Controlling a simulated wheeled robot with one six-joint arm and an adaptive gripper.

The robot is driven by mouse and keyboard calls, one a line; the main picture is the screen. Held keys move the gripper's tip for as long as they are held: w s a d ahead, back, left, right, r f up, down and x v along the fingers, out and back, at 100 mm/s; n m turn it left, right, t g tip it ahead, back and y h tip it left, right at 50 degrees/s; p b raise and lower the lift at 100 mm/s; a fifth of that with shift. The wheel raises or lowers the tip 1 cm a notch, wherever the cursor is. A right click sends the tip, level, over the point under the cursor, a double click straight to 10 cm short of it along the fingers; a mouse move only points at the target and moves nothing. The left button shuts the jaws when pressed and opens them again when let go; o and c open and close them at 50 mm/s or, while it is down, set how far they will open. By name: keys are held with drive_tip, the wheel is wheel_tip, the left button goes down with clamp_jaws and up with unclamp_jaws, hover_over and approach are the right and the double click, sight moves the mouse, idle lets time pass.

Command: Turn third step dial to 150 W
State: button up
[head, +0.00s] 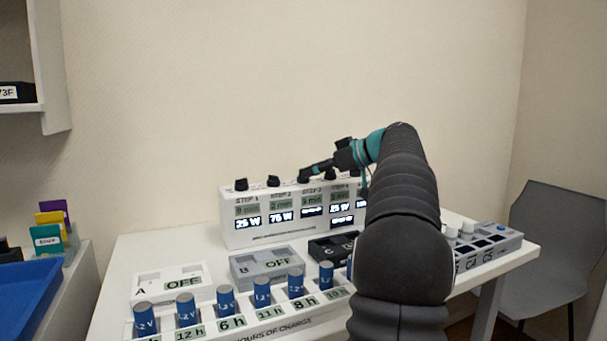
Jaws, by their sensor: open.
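The white step panel (255,238) stands at the back of the table, with a row of black dials on its top edge. The third step dial (303,180) is above the third column, whose label reads about 3 min; its lit display (311,212) is too small to read. The first two displays read 25 W and 75 W. My gripper (307,173) comes in from the right with its fingertips at the third dial. It is open; whether the fingers touch the dial or stand around it I cannot tell. My arm hides the panel's right end.
In front are a white box A (172,299), a grey box B (240,272) marked OFF and a dark box C (322,248). Several blue cylinders (225,299) stand in a front rack. A grey tray (508,240) sits at right, with a chair (560,240) beyond.

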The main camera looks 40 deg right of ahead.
drive_tip(key=shift+x, duration=1.8)
clamp_jaws()
